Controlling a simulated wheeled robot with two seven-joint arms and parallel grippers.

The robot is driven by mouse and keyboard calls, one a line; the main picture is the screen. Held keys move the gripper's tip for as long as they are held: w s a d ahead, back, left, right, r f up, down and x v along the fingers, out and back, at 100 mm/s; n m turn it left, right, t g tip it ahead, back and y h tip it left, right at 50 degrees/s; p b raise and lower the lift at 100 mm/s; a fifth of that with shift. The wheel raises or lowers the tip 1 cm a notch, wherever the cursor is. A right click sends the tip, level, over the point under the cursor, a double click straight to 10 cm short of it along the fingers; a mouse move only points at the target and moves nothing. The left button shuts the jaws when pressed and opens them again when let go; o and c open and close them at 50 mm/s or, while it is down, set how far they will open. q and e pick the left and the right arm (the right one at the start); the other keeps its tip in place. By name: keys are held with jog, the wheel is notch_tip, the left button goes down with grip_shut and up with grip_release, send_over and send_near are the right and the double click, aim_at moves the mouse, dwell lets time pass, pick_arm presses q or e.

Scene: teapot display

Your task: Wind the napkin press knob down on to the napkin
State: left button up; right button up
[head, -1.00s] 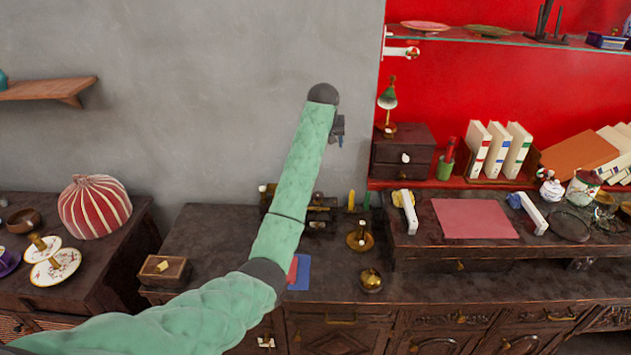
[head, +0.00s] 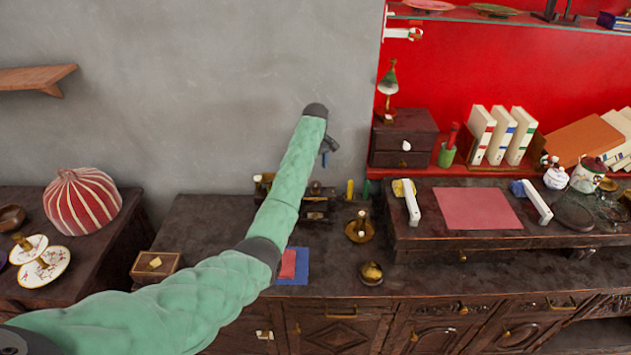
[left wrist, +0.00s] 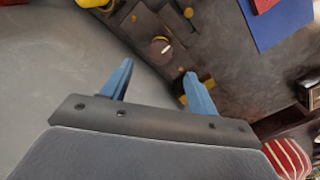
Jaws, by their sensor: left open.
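My left gripper (head: 326,157) hangs high over the back of the dark counter, in front of the grey wall. In the left wrist view its two blue fingers (left wrist: 158,88) are spread apart with nothing between them. Beyond the fingertips is a dark wooden piece with brass fittings, probably the napkin press (left wrist: 140,28), with a round dark knob (left wrist: 160,46) bearing a pale mark. The gripper is apart from it. In the head view the press (head: 315,207) is partly hidden behind my left arm. I cannot make out a napkin in it. My right gripper is not in view.
A blue sheet (head: 300,270) and a red one (head: 288,264) lie in front of the press. A brass candlestick (head: 360,230) and a brass pot (head: 371,273) stand to the right. A small wooden box (head: 155,265) is at the left.

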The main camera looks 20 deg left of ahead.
aim_at(316, 183)
pick_arm(q)
notch_tip(316, 183, down, 6)
jog(key=shift+f+p, duration=0.1)
jog(key=shift+p, duration=1.05)
jog(key=shift+s+f, duration=0.1)
jog(key=shift+f, duration=0.45)
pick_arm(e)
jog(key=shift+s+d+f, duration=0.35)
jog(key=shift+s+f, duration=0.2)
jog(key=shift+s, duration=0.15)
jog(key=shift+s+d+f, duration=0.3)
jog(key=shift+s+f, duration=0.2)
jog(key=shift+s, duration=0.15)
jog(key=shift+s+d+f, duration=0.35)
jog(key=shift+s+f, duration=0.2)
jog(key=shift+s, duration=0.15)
pick_arm(q)
jog(key=c, duration=1)
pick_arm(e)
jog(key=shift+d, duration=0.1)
